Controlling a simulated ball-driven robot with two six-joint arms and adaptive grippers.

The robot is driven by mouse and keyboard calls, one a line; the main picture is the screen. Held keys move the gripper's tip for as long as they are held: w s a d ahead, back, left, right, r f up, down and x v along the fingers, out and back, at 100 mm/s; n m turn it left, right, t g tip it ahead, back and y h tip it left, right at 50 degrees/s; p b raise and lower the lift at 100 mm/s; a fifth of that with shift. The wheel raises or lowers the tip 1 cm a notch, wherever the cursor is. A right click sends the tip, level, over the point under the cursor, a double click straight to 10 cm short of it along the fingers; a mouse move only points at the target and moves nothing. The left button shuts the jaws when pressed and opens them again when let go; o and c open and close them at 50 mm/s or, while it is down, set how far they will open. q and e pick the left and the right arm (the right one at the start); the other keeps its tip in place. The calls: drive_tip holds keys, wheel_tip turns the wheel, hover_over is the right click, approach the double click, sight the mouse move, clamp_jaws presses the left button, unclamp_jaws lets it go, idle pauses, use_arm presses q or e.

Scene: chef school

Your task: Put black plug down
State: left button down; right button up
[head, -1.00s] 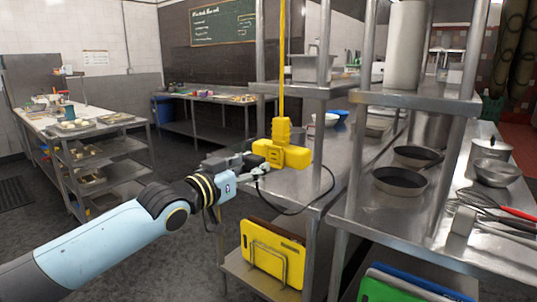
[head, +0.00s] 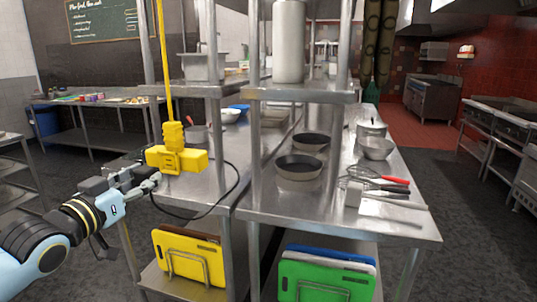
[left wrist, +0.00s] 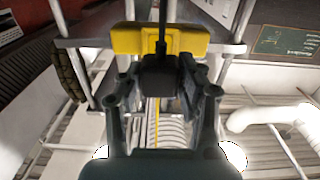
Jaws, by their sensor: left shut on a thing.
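My left gripper (head: 148,179) reaches in from the left in the head view, beside the yellow hanging socket box (head: 178,160). In the left wrist view its fingers are shut on the black plug (left wrist: 160,76), with a dark cable running up from it. The yellow box (left wrist: 130,40) shows just behind the plug there. I cannot tell whether the plug touches the box or sits in it. The gripper largely hides the plug in the head view. A black cable (head: 236,185) loops at the right of the box. My right gripper is not in view.
The counter below the yellow box has bare room. Yellow (head: 188,258) and green (head: 325,278) cutting boards stand on racks below. A yellow cord (head: 165,60) hangs above the box.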

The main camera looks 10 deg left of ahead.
use_arm(q)
drive_tip(key=s+d+f+m+h+b, duration=0.1)
drive_tip(key=s+d+f+b, duration=0.15)
drive_tip(key=f+b, duration=0.35)
drive_tip(key=s+d+f+h+b, duration=0.1)
drive_tip(key=s+d+f+b, duration=0.15)
drive_tip(key=f+b, duration=0.35)
drive_tip(key=s+d+r+m+g+h+b, duration=0.1)
drive_tip(key=s+d+m+h+b, duration=0.1)
drive_tip(key=d, duration=0.3)
drive_tip(key=s+d+r+m+g+h+b, duration=0.1)
drive_tip(key=s+d+r+m+h+b, duration=0.1)
drive_tip(key=s+d+h+b, duration=0.1)
drive_tip(key=s+d, duration=0.1)
drive_tip(key=d, duration=0.1)
drive_tip(key=shift+d+h, duration=0.3)
drive_tip(key=shift+d, duration=0.05)
